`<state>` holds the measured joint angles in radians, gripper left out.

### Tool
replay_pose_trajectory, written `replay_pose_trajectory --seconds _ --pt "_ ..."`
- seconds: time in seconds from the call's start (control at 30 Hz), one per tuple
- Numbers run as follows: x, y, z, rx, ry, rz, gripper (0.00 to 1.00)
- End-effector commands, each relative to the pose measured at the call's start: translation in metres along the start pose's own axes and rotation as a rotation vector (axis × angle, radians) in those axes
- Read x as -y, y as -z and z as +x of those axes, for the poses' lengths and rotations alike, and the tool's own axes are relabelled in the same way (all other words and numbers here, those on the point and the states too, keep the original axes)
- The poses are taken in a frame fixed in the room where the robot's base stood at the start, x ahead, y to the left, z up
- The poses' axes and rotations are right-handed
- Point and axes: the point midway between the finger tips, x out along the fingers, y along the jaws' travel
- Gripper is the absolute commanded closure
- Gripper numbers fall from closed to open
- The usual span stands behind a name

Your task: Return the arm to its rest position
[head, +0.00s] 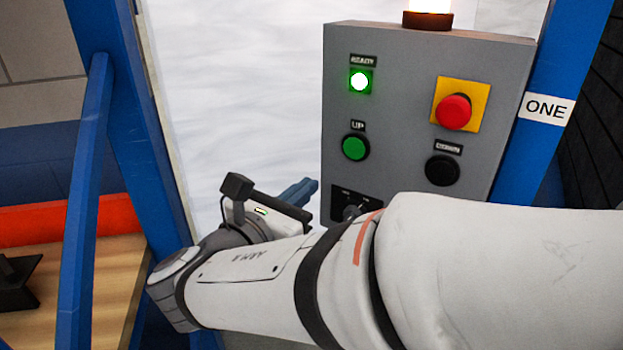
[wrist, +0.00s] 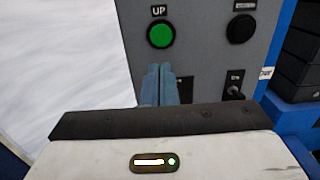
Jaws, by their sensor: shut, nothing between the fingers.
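My arm reaches across the lower part of the head view from the right. My gripper (head: 312,184) has blue fingers and points toward the grey control panel (head: 400,100). In the wrist view the two fingers of my gripper (wrist: 158,72) lie side by side, shut and empty. They appear below the green UP button (wrist: 161,34). I cannot tell whether the fingertips touch the panel. The UP button also shows in the head view (head: 355,147), above and right of the fingers.
The panel has a lit green READY lamp (head: 360,81), a red mushroom button (head: 454,111), a black button (head: 442,170) and a rotary switch (head: 352,211). A lit beacon (head: 428,18) tops it. Blue posts (head: 128,120) flank the opening. A wooden surface (head: 100,290) lies left.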

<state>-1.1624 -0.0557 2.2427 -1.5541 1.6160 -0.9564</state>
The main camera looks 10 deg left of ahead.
Motion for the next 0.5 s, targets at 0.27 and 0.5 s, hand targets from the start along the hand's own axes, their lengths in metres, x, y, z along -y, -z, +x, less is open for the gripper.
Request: replay_pose_trajectory --seconds 0.27,0.5 --pt "0.0 0.0 0.0 0.0 0.0 0.0 1.0" --pt "0.034 0.007 0.028 -0.115 0.116 0.082 1.0"
